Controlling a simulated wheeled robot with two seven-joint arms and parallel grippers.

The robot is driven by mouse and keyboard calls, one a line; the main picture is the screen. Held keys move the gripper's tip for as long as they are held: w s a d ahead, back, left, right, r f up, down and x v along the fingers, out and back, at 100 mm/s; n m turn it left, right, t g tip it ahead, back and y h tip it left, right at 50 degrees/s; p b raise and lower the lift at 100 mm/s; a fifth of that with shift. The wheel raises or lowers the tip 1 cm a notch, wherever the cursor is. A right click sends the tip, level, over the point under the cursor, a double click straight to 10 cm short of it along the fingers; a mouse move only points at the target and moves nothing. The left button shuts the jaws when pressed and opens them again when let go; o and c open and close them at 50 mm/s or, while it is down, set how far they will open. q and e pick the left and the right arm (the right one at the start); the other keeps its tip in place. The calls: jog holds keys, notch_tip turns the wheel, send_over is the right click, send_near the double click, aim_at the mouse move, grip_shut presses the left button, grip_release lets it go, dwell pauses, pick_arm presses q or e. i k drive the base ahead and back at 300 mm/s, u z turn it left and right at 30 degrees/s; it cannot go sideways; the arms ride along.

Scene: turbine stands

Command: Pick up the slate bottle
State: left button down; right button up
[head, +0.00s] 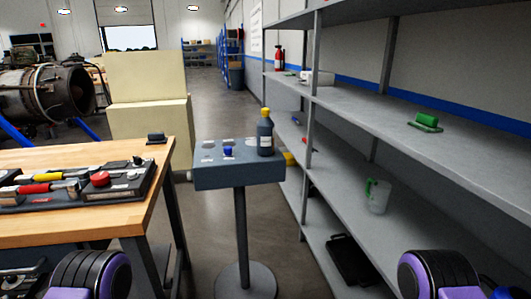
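The slate bottle (265,137) is dark blue-grey with a yellow cap and a pale label. It stands upright near the right rear of the small grey pedestal stand (240,176). Nothing is touching it except the stand's top. Only rounded black and purple links of my two arms show at the lower left and lower right corners. Neither of my grippers is visible, and both arm links are well apart from the bottle.
A small blue object (228,151) shares the stand top. A wooden workbench (128,165) with tools is at left. Grey metal shelving (370,98) fills the right side, bearing a green tool (426,123) and a jug (379,196). Bare floor surrounds the stand's round base.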

aim_at(264, 127)
jog(key=z, duration=0.15)
jog(key=k, duration=0.35)
jog(key=u, duration=1.25)
jog(key=i, duration=1.15)
jog(key=z, duration=0.6)
